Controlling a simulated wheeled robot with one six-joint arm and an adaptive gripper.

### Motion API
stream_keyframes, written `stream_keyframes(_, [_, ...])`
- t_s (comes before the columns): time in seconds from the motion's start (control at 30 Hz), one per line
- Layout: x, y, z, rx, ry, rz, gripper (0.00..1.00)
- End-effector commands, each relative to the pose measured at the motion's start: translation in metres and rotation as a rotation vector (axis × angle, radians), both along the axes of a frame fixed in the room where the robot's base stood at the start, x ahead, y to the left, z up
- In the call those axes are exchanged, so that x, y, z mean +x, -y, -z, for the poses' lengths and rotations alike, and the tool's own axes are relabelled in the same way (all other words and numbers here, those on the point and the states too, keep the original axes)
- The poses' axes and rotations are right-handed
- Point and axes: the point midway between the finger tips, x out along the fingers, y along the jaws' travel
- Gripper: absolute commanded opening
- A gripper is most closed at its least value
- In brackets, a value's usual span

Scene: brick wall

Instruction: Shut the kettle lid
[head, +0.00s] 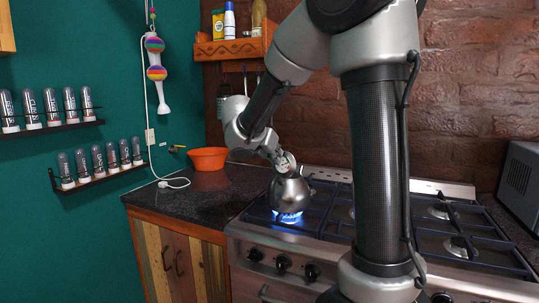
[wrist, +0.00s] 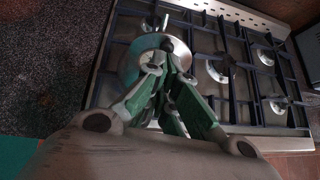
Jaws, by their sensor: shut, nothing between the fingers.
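The steel kettle (head: 291,194) stands on the front left burner of the stove, with a blue flame under it. In the wrist view the kettle (wrist: 130,66) shows from above, partly behind my fingers. My gripper (head: 284,166) is right over the kettle's top and hides much of it in the head view. The gripper (wrist: 163,64) is shut and holds nothing; its tips lie over the kettle's top, and I cannot tell whether they touch it. The lid is mostly hidden, so its angle is not clear.
The stove (head: 330,228) has other burners and dark grates to the right. An orange bowl (head: 208,158) sits on the dark counter (head: 190,190) at left. A grey appliance (head: 520,178) stands at far right.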

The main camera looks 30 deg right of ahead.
Motion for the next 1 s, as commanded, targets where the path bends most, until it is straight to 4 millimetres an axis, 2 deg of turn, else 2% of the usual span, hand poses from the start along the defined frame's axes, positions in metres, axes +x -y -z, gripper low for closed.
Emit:
stream_keyframes(0.5, [0.004, 0.006, 0.001, 0.002, 0.000, 0.000, 0.00])
stream_keyframes(1.0, [0.009, 0.013, -0.003, 0.077, -0.045, 0.001, 0.00])
